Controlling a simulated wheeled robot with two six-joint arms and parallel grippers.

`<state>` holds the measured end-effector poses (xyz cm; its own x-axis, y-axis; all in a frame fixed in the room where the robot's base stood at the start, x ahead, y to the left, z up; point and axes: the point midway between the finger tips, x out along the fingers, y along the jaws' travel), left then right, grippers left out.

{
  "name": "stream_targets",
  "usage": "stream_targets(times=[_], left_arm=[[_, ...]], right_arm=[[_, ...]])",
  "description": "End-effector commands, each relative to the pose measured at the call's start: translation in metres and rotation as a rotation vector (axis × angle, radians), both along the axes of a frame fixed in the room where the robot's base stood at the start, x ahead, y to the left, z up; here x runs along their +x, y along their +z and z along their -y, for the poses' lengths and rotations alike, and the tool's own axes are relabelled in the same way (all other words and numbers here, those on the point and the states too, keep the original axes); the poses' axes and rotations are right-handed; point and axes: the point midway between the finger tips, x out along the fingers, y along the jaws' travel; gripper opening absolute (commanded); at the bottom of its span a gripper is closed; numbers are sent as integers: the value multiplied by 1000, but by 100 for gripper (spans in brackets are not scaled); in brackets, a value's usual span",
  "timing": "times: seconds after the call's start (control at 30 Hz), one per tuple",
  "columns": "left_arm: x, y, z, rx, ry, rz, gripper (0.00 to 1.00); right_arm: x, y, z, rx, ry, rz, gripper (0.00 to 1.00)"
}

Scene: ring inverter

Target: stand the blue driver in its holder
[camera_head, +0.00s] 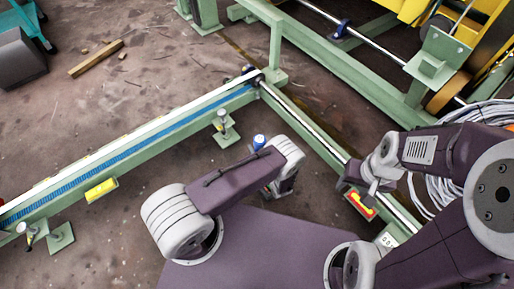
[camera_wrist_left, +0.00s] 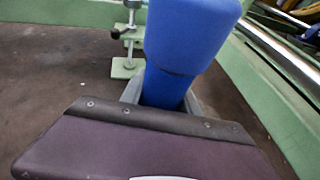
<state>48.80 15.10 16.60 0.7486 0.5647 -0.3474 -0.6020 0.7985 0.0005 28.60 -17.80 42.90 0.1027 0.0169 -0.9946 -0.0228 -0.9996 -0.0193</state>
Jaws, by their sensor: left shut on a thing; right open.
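The blue driver (camera_wrist_left: 190,40) stands roughly upright, large and close in the left wrist view. My left gripper (camera_wrist_left: 163,92) is shut on it, with a grey finger on each side of its narrower blue part. In the head view the driver's blue top (camera_head: 259,141) shows just beyond my left arm, which hides most of the left gripper. The driver's lower end is hidden. My right gripper (camera_head: 366,188) is open over the green rail at the right, close to a red and yellow item (camera_head: 361,204). I cannot make out the holder for certain.
A green beam with a blue strip (camera_head: 150,135) runs along the left and meets a green rail (camera_head: 310,125) at a corner post. A yellow cylinder (camera_head: 101,189) is on the beam's side. Coiled white cable (camera_head: 484,112) lies at right. Brown floor (camera_head: 160,60) is mostly clear.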

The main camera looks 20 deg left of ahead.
Motion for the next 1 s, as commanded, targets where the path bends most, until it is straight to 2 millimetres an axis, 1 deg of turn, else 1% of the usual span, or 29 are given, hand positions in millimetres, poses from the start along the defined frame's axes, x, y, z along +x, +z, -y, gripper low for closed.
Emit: stream_targets(times=[0.2, 0.23, 0.3, 0.57, 0.67, 0.77, 0.83, 1.0], left_arm=[[1, -2, 0, 1, 0, 3, 0], [1, -1, 0, 1, 0, 3, 46], [1, -1, 0, 1, 0, 3, 63], [-1, -3, 0, 0, 0, -2, 63], [-4, 1, 4, 0, -3, -2, 63], [-17, 12, 15, 1, -7, -2, 63], [-30, 19, 24, 1, -7, -2, 63], [-55, 29, 43, -1, -5, 0, 63]], right_arm=[[0, -2, 0, 0, 0, 0, 52], [0, -2, 0, 0, 0, 0, 52], [0, -2, 0, 0, 0, 0, 52], [0, -2, 0, 0, 0, 0, 52], [0, 4, 0, 0, 0, 0, 52], [0, 19, 0, 0, 0, 0, 52], [0, 29, 0, 0, 0, 0, 52], [0, 44, 0, 0, 0, 0, 52]])
